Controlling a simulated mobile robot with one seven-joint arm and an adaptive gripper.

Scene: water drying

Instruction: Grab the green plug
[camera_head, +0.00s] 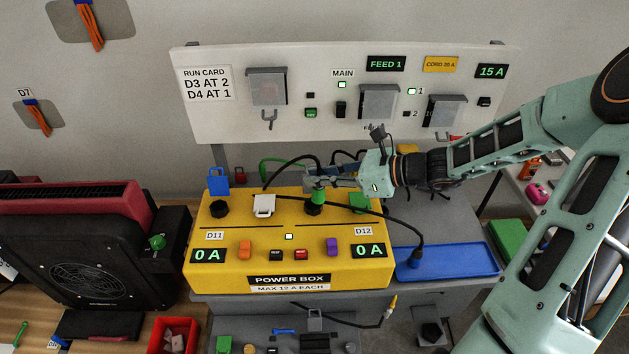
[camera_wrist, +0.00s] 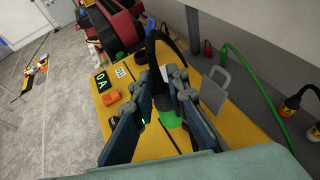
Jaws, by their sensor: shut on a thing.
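The green plug (camera_head: 318,196) is upright at a dark socket (camera_head: 313,209) on top of the yellow power box (camera_head: 205,262), right of the box's middle. I cannot tell how deep it sits in the socket. My gripper (camera_head: 318,180) reaches in from the right and is shut on the plug's upper part. In the wrist view the green plug (camera_wrist: 171,119) shows between the two fingers (camera_wrist: 162,100), with a black cord (camera_wrist: 156,45) arching near it.
The white panel (camera_head: 330,125) rises behind. A black fan unit (camera_head: 90,260) stands left.

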